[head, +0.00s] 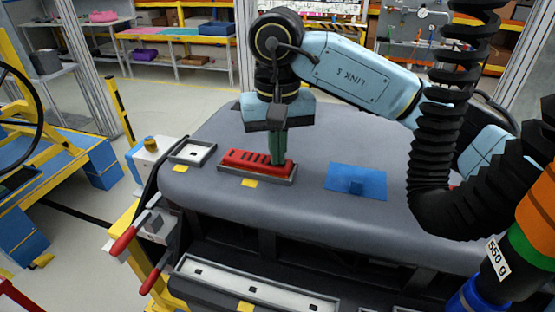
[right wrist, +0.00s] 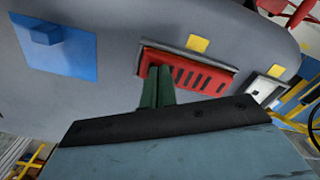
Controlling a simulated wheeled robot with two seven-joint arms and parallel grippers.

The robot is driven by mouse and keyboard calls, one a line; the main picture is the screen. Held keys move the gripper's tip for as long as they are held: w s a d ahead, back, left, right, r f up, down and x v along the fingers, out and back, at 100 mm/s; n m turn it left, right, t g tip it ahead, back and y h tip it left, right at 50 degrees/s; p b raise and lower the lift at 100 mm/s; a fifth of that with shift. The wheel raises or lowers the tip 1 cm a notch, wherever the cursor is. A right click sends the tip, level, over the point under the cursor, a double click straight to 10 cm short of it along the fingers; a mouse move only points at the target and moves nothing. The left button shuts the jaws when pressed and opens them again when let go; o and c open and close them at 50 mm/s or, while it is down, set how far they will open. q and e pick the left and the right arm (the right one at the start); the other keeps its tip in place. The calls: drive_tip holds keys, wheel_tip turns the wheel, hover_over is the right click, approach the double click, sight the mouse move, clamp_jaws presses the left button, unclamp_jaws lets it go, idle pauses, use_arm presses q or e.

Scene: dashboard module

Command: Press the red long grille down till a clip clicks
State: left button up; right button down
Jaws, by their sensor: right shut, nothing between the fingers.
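The red long grille (head: 250,162) lies in a grey frame (head: 257,179) on top of the dashboard (head: 310,215). It also shows in the right wrist view (right wrist: 204,79), with a row of dark slots. My right gripper (head: 278,160) points down with its green fingers shut and empty. Its fingertips are at the right end of the grille in the head view and seem to touch it, hiding part of that end. In the right wrist view the fingertips (right wrist: 159,72) are over the grille's left end. I cannot tell whether the grille sits flush. My left gripper is not in view.
A blue plate with a small block (head: 356,183) lies right of the grille. A long pale frame (head: 255,288) is on the front, near red-handled levers (head: 124,241). Yellow tabs mark the frames.

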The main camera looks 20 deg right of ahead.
drive_tip(key=shift+f, duration=0.15)
idle(0.3)
wheel_tip(320, 180, up, 8)
drive_tip(key=p, duration=0.4)
idle(0.5)
